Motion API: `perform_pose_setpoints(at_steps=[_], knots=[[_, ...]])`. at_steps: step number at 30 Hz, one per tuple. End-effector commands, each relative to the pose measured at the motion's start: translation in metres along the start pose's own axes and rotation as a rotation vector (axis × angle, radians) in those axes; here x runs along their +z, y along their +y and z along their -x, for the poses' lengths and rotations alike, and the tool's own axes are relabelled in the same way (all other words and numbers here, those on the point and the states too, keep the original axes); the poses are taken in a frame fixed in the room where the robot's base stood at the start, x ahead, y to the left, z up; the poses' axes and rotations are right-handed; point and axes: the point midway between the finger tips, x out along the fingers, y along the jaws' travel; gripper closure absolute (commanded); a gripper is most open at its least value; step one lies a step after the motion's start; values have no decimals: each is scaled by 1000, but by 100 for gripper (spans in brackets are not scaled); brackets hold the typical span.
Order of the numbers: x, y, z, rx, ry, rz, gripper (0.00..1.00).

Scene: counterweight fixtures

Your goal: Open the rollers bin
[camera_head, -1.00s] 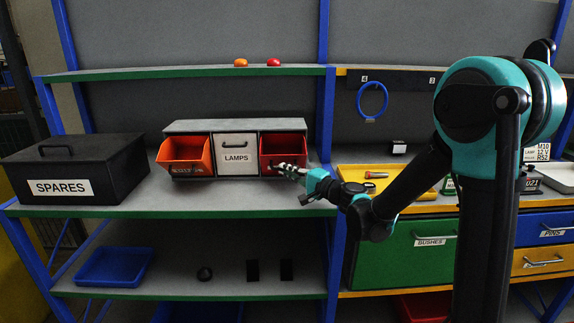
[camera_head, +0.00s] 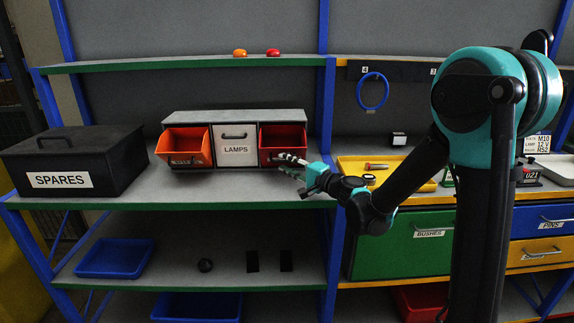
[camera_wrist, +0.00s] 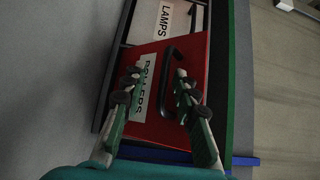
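The red rollers bin (camera_head: 283,138) is at the right end of a grey cabinet. In the head view its upper part looks dark inside, so it seems to lean out. In the wrist view its red front (camera_wrist: 192,60) carries a ROLLERS label (camera_wrist: 143,85) and a black handle (camera_wrist: 180,58).
The white LAMPS bin (camera_head: 236,147) is beside it, shut. An orange bin (camera_head: 186,148) at the left is tilted open. A black SPARES box (camera_head: 75,165) stands left. A yellow tray (camera_head: 352,168) and blue shelf post (camera_head: 325,120) are to the right.

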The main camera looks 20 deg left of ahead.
Motion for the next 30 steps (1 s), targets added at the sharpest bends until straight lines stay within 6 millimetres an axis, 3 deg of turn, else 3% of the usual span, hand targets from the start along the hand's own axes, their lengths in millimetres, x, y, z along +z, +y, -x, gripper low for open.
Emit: perform_pose_setpoints(at_steps=[8, 21, 30], knots=[[0, 0, 13, 0, 1, -1, 71], [-1, 0, 97, 0, 3, 0, 71], [0, 0, 120, 0, 0, 0, 71]])
